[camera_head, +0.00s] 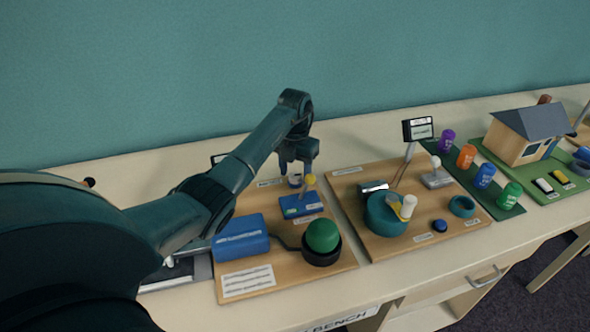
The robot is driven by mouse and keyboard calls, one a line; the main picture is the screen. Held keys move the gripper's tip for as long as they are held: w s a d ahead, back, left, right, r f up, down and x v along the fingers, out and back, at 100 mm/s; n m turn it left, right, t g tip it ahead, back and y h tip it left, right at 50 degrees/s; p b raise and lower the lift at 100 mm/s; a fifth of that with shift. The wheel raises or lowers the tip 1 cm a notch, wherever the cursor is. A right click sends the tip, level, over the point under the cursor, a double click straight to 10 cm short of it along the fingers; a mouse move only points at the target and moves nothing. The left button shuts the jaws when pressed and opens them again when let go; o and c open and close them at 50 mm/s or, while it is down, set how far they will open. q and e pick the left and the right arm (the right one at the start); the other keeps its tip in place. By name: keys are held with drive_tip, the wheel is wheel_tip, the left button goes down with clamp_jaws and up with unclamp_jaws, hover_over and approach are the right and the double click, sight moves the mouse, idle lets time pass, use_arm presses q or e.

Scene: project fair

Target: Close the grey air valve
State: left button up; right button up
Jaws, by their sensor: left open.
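My left gripper (297,168) hangs pointing down over the back of the left wooden board, its arm coming in from the left. It is open, with nothing seen between its fingers. Just below it is a small blue block (300,205) with a yellow knob (310,180); I cannot tell whether they touch. A grey base with a white-knobbed lever (437,178) stands at the back of the right wooden board. I cannot tell whether this is the grey air valve; no part is clearly readable as a valve. My right gripper is not in view.
The left board (340,262) holds a blue box (240,238) and a green dome button (322,236). The right board (385,247) holds a teal drum (380,215), a blue button (439,226) and a small screen (418,129). Coloured cans and a model house (525,138) stand farther right.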

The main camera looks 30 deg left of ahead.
use_arm(q)
drive_tip(key=shift+f, duration=0.25)
drive_tip(key=c, duration=1)
